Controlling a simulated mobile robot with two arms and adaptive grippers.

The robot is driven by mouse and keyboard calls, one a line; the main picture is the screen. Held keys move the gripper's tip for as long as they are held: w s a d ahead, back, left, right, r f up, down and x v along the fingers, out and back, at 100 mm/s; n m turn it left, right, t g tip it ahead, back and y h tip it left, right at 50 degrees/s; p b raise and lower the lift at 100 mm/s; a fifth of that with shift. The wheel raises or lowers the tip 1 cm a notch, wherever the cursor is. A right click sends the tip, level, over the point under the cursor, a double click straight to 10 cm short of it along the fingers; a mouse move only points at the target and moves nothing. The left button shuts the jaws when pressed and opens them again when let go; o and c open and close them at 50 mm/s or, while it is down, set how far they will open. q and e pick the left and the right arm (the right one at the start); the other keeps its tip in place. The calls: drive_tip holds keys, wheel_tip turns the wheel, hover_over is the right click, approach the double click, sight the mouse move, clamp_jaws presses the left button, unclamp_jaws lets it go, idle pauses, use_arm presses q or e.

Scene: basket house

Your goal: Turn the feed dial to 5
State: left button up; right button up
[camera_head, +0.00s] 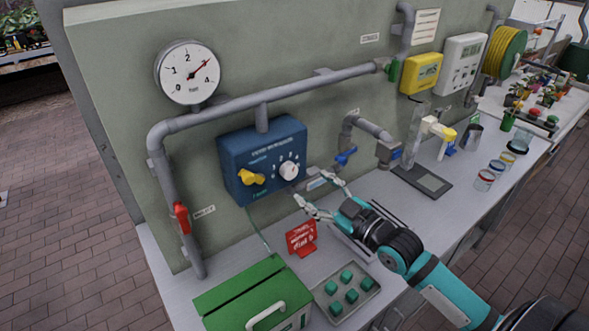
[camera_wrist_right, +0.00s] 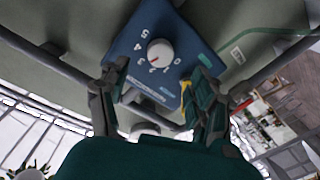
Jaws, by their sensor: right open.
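The feed dial is a white round knob (camera_head: 289,170) on the front of a blue wall box (camera_head: 233,152). The knob also shows in the right wrist view (camera_wrist_right: 160,52), with printed numbers up to 5 around it. A small red mark shows on its edge; I cannot tell surely which number it points to. My right gripper (camera_head: 317,188) is open and empty in front of the box, just right of and below the knob. In the right wrist view its fingers (camera_wrist_right: 160,78) stand apart on either side of the knob, without clear contact. My left gripper is not in view.
A yellow handle (camera_head: 252,177) sits left of the knob. A red sign (camera_head: 301,239), a green box (camera_head: 245,297) and a tray (camera_head: 365,289) of green cubes stand on the bench below. A pipe with a blue-handled valve (camera_head: 346,156) is close right of the gripper.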

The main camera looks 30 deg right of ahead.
sight(292, 173)
drive_tip(key=x, duration=0.2)
drive_tip(key=p+x, duration=0.1)
drive_tip(key=shift+w+r, duration=0.25)
drive_tip(key=shift+w, duration=0.1)
drive_tip(key=x, duration=0.2)
drive_tip(key=shift+w+a+f+p, duration=0.1)
drive_tip(key=shift+w+f+p, duration=0.05)
drive_tip(key=shift+w+p, duration=0.2)
drive_tip(key=shift+w+a, duration=0.2)
drive_tip(key=shift+w, duration=0.4)
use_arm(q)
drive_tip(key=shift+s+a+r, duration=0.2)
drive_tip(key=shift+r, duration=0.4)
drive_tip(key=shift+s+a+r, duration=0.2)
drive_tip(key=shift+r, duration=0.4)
use_arm(e)
drive_tip(key=shift+f, duration=0.1)
drive_tip(key=shift+c, duration=0.4)
drive_tip(key=c, duration=1.1)
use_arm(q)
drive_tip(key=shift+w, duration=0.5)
